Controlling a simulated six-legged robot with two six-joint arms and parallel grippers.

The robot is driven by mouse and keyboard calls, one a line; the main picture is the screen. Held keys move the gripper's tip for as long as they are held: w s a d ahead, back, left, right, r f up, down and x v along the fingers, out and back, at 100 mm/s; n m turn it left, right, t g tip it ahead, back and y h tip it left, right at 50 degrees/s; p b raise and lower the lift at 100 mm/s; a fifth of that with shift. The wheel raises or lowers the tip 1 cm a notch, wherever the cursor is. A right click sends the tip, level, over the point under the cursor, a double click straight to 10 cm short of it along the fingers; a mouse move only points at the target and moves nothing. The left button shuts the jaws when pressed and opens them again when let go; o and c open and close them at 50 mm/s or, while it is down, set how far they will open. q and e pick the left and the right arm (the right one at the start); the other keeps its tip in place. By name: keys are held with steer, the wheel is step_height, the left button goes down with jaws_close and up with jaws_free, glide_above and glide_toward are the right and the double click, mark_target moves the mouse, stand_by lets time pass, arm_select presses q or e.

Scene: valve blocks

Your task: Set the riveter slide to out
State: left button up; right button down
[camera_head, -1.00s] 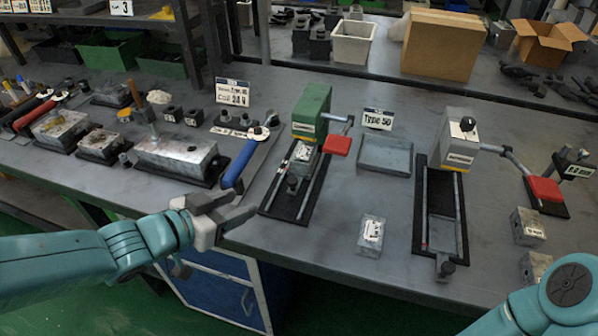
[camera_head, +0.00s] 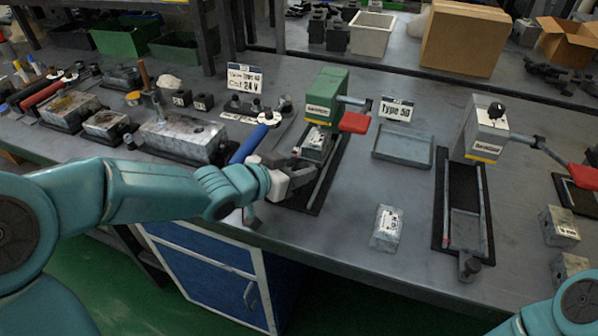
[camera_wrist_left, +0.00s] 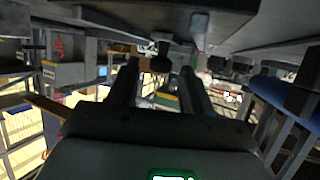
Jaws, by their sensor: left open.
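A green press (camera_head: 327,95) with a red-ended lever stands on a dark rail base, and a grey press (camera_head: 484,130) with a similar lever stands to its right. Their small labels are too small to read, so I cannot tell which is the riveter. The green press's slide (camera_head: 316,148) carries a metal block under the head. My left gripper (camera_head: 306,172) is open at the front of that slide and hides its front knob. In the left wrist view a dark knob (camera_wrist_left: 161,60) shows between the open fingers. The grey press's slide knob (camera_head: 470,268) is at its front end.
A labelled metal block (camera_head: 387,228) lies between the presses, near the table's front. A shallow grey tray (camera_head: 403,147) lies behind it. A blue-handled tool (camera_head: 249,144) and a long metal block (camera_head: 185,137) are left of my gripper. My right arm shows only at bottom right.

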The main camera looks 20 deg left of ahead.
arm_select(q)
steer(key=shift+w+d+f, duration=0.2)
steer(key=shift+w, duration=0.25)
jaws_close()
